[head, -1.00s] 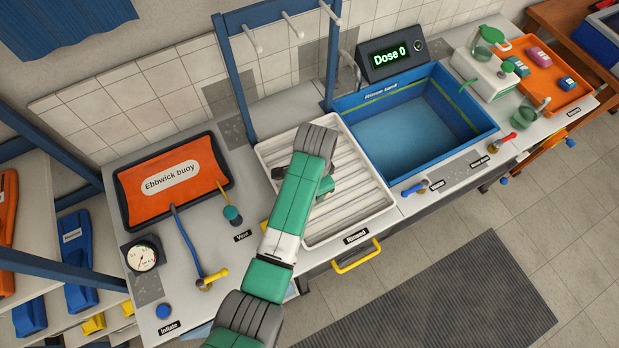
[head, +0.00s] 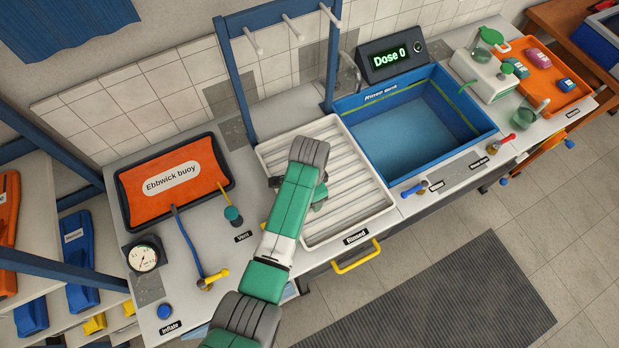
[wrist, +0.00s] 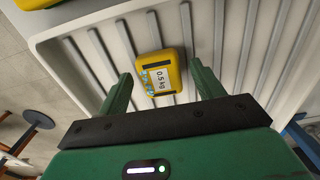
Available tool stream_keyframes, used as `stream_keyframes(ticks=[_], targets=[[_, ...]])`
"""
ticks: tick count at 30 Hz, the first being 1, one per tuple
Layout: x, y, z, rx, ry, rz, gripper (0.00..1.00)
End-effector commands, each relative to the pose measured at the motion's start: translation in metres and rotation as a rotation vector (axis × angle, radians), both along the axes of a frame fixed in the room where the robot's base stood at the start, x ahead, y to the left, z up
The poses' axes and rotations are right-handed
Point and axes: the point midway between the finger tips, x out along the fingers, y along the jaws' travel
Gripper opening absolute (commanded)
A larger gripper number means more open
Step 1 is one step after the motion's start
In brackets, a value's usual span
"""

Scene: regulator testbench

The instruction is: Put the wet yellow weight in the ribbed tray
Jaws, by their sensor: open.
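The yellow weight (wrist: 163,70), marked "0.5 kg" with blue marks on its label, rests on the ribs of the white ribbed tray (wrist: 80,25) in the wrist view. My gripper (wrist: 160,78) is open, its two green fingers apart on either side of the weight, with gaps on both sides. In the head view the ribbed tray (head: 375,207) stands behind the "Rinsed" label, and my arm hides the weight. My gripper (head: 320,197) is over the tray's left half there, mostly hidden by my wrist.
Another yellow object (wrist: 38,3) shows outside the tray at the wrist view's top left. The blue rinse tank (head: 410,130) stands right of the tray. A blue post frame (head: 237,85) with pegs rises behind it. The orange buoy (head: 172,180) lies to the left.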

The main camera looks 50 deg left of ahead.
Motion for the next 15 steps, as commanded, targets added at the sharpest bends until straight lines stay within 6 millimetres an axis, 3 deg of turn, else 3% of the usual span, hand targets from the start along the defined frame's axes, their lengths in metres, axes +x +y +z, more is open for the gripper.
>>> stream_keyframes(ticks=[5, 15], targets=[[0.0, 0.0, 0.009, 0.001, -0.001, 0.0, 0.67], [0.001, 0.001, 0.09, 0.002, -0.004, 0.0, 0.67]])
